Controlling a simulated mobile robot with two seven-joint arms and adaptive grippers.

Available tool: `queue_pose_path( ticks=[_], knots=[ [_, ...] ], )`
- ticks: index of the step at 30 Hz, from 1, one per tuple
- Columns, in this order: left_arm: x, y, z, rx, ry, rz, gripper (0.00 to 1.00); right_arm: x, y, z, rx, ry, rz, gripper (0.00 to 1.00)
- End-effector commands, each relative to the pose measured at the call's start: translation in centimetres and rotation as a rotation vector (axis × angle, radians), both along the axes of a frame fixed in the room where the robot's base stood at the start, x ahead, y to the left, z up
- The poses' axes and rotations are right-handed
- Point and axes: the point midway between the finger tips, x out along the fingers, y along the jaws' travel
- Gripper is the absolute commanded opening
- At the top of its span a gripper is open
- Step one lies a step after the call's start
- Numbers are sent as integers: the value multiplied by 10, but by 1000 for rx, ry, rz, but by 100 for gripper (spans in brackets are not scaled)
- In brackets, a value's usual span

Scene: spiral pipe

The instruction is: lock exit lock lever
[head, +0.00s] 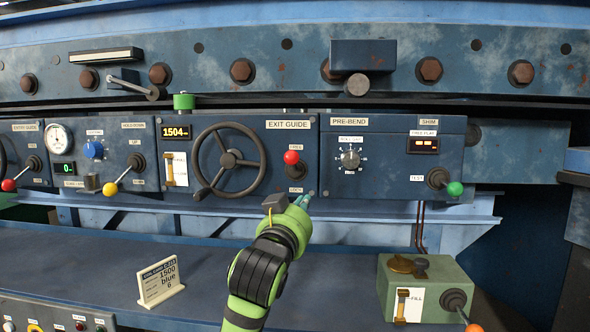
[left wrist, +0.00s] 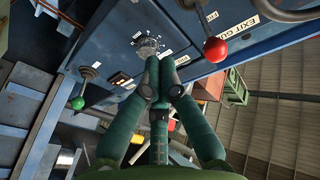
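The exit lock lever, with a red ball knob (head: 291,157), is on the right side of the EXIT GUIDE panel (head: 263,140), between two small labels too blurred to read surely. Its shaft runs down from the knob. The red knob also shows in the left wrist view (left wrist: 216,49), at upper right and apart from my fingers. My left gripper (head: 306,198) is just below and slightly right of the lever, in front of the panel's lower edge. In the left wrist view its green fingers (left wrist: 161,61) converge, tips together, with nothing visible between them. My right gripper is not in view.
A black handwheel (head: 229,160) is left of the lever. The PRE-BEND panel (head: 390,155), with a dial (head: 349,158) and a green-knobbed lever (head: 454,188), is to its right. A blue bench (head: 210,275) below carries a white sign (head: 160,283) and a green box (head: 425,290).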

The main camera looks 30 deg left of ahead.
Motion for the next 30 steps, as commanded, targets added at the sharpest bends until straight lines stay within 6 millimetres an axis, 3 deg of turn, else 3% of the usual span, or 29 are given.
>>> queue_pose_path(
  ticks=[1,3,6,9,23,30],
  knots=[
    [-5,7,30,6,-60,13,0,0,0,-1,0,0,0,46],
    [-12,14,60,11,-123,27,0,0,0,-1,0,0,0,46],
    [-21,21,90,15,-187,41,0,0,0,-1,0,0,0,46],
    [-27,25,105,17,-219,49,0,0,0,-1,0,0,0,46],
    [-26,27,112,18,-230,51,0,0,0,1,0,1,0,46],
    [5,38,127,16,-227,52,0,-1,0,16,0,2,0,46]
  ],
)
